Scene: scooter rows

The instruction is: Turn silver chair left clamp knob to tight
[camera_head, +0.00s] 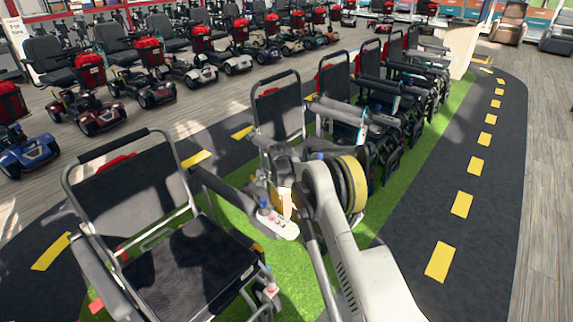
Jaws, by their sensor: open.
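A silver-framed chair (205,265) with a black seat and back stands in the left foreground, facing toward the lower right. A pale control pad (282,228) with reddish marks and a small dark blue knob (264,203) sits at the end of its picture-right armrest. A smaller pale and red fitting (271,291) shows lower on the frame, by the seat's front edge. I cannot tell which of these, if any, is the left clamp knob, nor how tight it is. My white arm with yellow and black rings reaches up beside the pad. My gripper is not visible.
Scooters (140,78) line the back left. A dark path with yellow dashes (462,205) runs open along the right. Wooden floor (548,200) lies beyond it.

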